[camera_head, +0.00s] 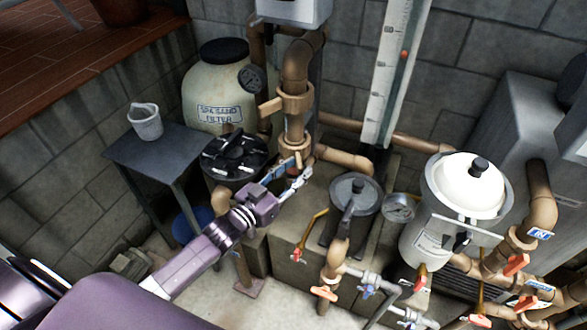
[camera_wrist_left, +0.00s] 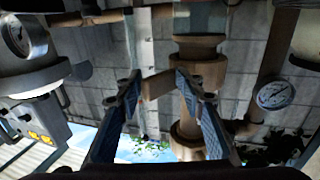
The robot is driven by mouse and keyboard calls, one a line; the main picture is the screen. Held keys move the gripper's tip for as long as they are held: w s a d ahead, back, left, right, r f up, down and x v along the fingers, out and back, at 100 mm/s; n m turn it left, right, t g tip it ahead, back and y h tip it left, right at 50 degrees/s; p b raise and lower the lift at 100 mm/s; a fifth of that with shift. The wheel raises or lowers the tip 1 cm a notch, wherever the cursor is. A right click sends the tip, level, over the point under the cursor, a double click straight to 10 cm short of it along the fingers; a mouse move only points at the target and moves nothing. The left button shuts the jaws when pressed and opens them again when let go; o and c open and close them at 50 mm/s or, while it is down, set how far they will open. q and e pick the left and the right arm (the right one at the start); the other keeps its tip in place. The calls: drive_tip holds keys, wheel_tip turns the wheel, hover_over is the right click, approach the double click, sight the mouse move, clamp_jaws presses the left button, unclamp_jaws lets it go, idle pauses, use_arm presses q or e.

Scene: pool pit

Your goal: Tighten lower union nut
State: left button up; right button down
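A vertical brown pipe carries an upper union nut (camera_head: 294,101) with a tab pointing left and a lower union nut (camera_head: 298,142) below it. My left gripper (camera_head: 299,167) is at the lower nut, its two fingers spread. In the left wrist view, which looks upside down, a nut (camera_wrist_left: 197,70) has a flat tab (camera_wrist_left: 155,86) reaching between the blue-padded fingers of the left gripper (camera_wrist_left: 160,82). The tab lies close to the finger with the wider pad; I cannot tell whether they touch. My right gripper is in neither view.
The sand filter tank (camera_head: 210,85) and its gauge (camera_head: 252,78) stand behind left. A black-lidded canister (camera_head: 235,155) is close beside my left wrist. A pump pot (camera_head: 352,195) and white-lidded vessel (camera_head: 430,235) stand right. A small table (camera_head: 150,163) holds a bucket (camera_head: 145,122).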

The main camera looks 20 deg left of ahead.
use_arm(q)
drive_tip(key=shift+a+r, duration=0.35)
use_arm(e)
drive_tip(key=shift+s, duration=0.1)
use_arm(q)
drive_tip(key=shift+s+d, duration=0.1)
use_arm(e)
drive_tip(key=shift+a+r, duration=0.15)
